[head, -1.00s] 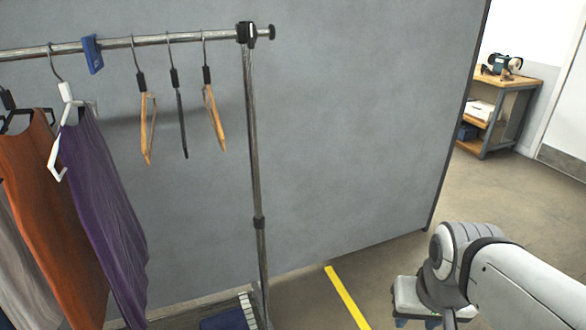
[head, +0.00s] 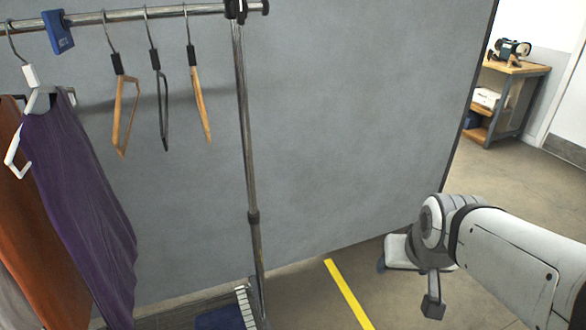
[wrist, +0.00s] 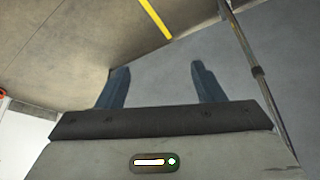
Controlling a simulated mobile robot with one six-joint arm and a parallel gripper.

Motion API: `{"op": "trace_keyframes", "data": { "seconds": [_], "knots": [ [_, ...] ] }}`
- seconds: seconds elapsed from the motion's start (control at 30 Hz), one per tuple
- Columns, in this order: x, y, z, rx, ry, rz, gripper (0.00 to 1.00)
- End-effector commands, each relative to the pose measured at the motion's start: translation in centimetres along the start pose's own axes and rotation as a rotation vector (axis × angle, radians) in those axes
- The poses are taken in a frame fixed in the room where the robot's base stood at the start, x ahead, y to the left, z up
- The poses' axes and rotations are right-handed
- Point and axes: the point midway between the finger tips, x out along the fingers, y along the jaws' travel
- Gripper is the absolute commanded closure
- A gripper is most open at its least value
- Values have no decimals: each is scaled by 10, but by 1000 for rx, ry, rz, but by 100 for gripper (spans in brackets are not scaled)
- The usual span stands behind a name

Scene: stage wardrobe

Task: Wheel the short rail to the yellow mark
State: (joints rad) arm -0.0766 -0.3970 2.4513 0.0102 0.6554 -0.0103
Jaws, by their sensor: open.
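The rail (head: 150,14) is a metal bar on an upright post (head: 246,150), standing at the left of the head view. Its lower part is cut off by the frame. The post also shows at the right of the wrist view (wrist: 240,40). The yellow mark (head: 348,293) is a strip on the floor right of the post; it shows at the top of the wrist view (wrist: 156,18). My gripper (wrist: 157,78) is open, with nothing between its two blue fingers. In the head view it is right of the mark, apart from the post.
A purple garment (head: 75,190), an orange garment (head: 35,240), several hangers and a blue tag (head: 57,32) hang on the bar. A grey partition (head: 340,120) stands behind. A workbench (head: 515,68) stands at the back right. Floor right of the partition is clear.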

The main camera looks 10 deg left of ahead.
Motion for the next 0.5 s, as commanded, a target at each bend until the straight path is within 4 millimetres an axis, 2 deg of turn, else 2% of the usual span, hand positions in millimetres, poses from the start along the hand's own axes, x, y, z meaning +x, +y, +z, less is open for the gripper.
{"op": "trace_keyframes", "data": {
  "seconds": [0.03, 0.17, 0.2, 0.3, 0.4, 0.5],
  "knots": [
    [32, -15, -15, -37, 74, -21, 38],
    [74, -63, -75, -122, 330, -88, 38],
    [84, -80, -92, -144, 411, -112, 38],
    [105, -127, -129, -190, 609, -176, 38],
    [117, -175, -156, -221, 805, -244, 38],
    [122, -221, -171, -238, 980, -312, 38]
  ]
}}
